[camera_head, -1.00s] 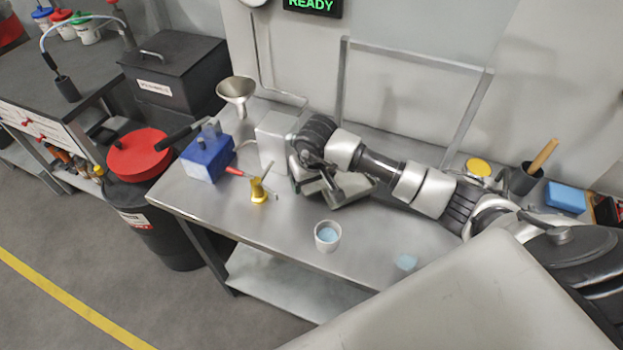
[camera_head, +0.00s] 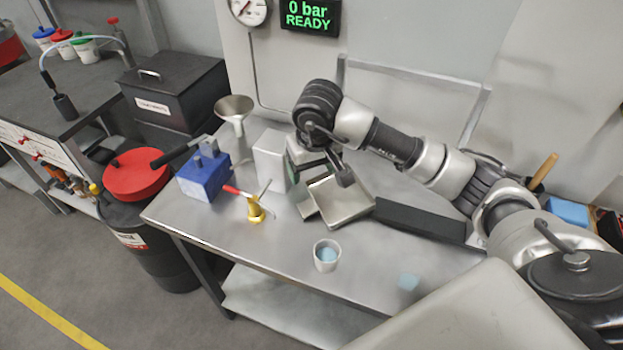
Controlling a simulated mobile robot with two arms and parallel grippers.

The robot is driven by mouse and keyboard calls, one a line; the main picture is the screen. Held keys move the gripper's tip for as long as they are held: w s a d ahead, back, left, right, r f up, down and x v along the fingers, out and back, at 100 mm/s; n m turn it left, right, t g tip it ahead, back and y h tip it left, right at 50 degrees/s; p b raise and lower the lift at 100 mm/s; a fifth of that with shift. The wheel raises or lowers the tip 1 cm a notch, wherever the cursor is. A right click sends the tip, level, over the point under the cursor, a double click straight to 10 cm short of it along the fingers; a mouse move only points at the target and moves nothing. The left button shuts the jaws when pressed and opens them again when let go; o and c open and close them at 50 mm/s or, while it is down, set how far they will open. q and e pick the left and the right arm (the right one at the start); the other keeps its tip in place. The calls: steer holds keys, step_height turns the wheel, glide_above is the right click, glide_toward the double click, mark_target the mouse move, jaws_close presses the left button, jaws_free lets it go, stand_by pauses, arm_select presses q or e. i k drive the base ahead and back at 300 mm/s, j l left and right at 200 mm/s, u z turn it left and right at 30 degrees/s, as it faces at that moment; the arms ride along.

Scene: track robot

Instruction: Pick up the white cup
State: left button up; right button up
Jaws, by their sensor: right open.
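The white cup (camera_head: 326,256) stands upright on the metal table (camera_head: 223,235), close to its front edge, with something light blue inside. My right gripper (camera_head: 328,178) is open and empty. It hangs above the table behind the cup, over a shallow metal tray (camera_head: 345,203), well apart from the cup. My left gripper is not in view.
Left of the cup are a brass piece (camera_head: 255,209) with a red-tipped handle, a blue box (camera_head: 204,177), a pale block (camera_head: 270,158) and a funnel (camera_head: 234,108). The table around the cup is clear.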

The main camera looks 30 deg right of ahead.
mark_target(327, 252)
steer(key=z, duration=0.95)
